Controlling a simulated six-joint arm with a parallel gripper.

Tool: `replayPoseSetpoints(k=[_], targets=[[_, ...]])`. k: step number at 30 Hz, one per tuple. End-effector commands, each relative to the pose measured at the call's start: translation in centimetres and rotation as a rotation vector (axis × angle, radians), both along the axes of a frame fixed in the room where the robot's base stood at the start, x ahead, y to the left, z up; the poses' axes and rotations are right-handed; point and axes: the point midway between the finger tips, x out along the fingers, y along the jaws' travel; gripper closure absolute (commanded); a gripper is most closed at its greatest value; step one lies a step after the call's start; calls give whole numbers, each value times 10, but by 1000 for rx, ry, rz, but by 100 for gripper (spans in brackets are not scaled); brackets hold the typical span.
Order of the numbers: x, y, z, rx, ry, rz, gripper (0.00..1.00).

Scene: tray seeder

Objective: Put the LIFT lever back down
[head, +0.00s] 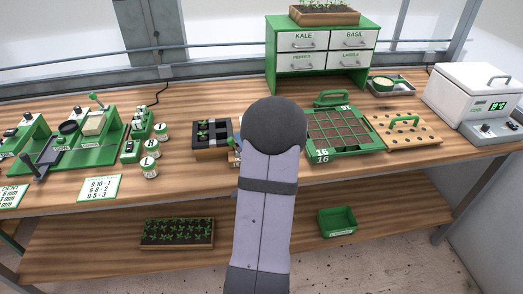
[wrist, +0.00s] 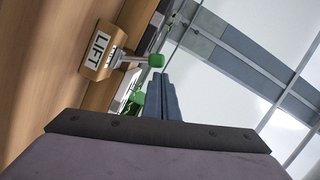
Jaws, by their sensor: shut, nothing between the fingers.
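The LIFT lever shows in the wrist view as a metal rod with a green knob (wrist: 156,60), standing out from a wooden block with a LIFT label (wrist: 97,50). With this view turned on its side, the rod seems to point up, away from the table. My gripper (wrist: 160,78) is shut and empty, its fingertips close to the knob in the picture. I cannot tell whether they touch it.
A dark tray holder (head: 211,152) stands left of my arm, with labelled jars (head: 149,166) beyond it. A green gridded frame (head: 345,150) and a wooden board with a green handle (head: 405,130) lie to the right. A green drawer cabinet (head: 321,76) stands behind.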

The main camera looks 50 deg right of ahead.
Motion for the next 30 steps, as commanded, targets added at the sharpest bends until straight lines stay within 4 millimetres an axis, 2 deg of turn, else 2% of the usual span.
replayPoseSetpoints(k=[7, 9, 20, 30], targets=[[-25, -25, 19, -1, -1, -10, 100], [-36, -17, 14, 1, -1, -9, 100], [-86, 16, 20, 0, -2, -9, 100], [-95, 21, 26, 6, 4, -2, 100]])
